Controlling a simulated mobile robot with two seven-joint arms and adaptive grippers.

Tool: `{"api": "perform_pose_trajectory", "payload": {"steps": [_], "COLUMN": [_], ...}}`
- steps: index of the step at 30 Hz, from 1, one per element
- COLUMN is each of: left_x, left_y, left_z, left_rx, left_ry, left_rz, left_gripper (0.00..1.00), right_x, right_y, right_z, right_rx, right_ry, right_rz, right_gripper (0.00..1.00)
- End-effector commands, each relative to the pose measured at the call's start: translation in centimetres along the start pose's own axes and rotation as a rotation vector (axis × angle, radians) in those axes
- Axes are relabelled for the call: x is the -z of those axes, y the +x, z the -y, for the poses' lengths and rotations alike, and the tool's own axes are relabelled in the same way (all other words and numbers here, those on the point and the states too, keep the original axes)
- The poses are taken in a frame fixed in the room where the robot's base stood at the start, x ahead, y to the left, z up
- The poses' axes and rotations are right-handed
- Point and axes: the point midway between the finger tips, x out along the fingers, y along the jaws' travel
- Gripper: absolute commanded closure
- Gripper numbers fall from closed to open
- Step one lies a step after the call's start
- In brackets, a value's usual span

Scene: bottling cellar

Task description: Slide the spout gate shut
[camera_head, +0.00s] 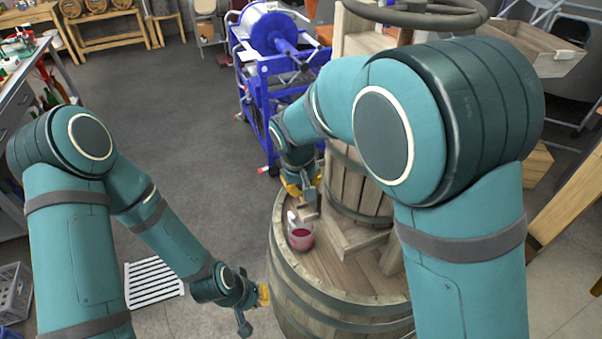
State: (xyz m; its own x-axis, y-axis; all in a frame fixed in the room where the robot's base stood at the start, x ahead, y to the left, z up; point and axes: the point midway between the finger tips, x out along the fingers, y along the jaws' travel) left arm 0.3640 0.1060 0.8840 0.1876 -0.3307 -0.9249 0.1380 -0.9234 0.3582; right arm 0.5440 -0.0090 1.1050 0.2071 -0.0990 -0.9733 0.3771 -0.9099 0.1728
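A wooden press (356,190) with slatted sides stands on top of an upright barrel (300,295). A short wooden spout (308,211) juts from the press's left side. My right gripper (309,194) points down at this spout, very close to it. Its fingers are small here, and I cannot tell whether they touch or hold the gate, which I cannot make out. A clear vessel with red liquid (301,240) stands on the barrel top below the spout. My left gripper (243,326) hangs low, just left of the barrel, apart from the spout. Its finger opening is unclear.
A dark handwheel (415,12) tops the press. A blue wheeled frame with a drum (268,32) stands behind it. A white slatted grate (153,282) lies on the floor at left. A bench with bottles (22,72) lines the left edge. The grey floor between is clear.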

Motion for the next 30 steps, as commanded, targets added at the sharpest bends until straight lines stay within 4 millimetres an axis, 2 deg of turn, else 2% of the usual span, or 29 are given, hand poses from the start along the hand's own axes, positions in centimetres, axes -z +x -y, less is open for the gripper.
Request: {"api": "perform_pose_trajectory", "payload": {"steps": [4,17,24,30], "left_x": [0.0,0.0,-0.2,-0.1], "left_y": [0.0,0.1,1.4,1.3], "left_z": [0.0,0.0,0.5,0.4], "left_rx": [0.0,0.0,0.002,0.003], "left_ry": [0.0,0.0,0.0,0.0], "left_rz": [0.0,0.0,0.0,0.0], "left_gripper": [1.0,1.0,1.0,1.0], "right_x": [0.0,0.0,-0.3,-0.4], "right_y": [1.2,1.6,3.6,3.7], "right_z": [-0.1,0.0,0.2,0.1], "right_rx": [0.0,0.0,0.0,-0.001], "right_ry": [0.0,0.0,0.002,0.002], "right_rz": [0.001,0.001,0.002,0.008], "right_gripper": [1.0,1.0,1.0,1.0]}}
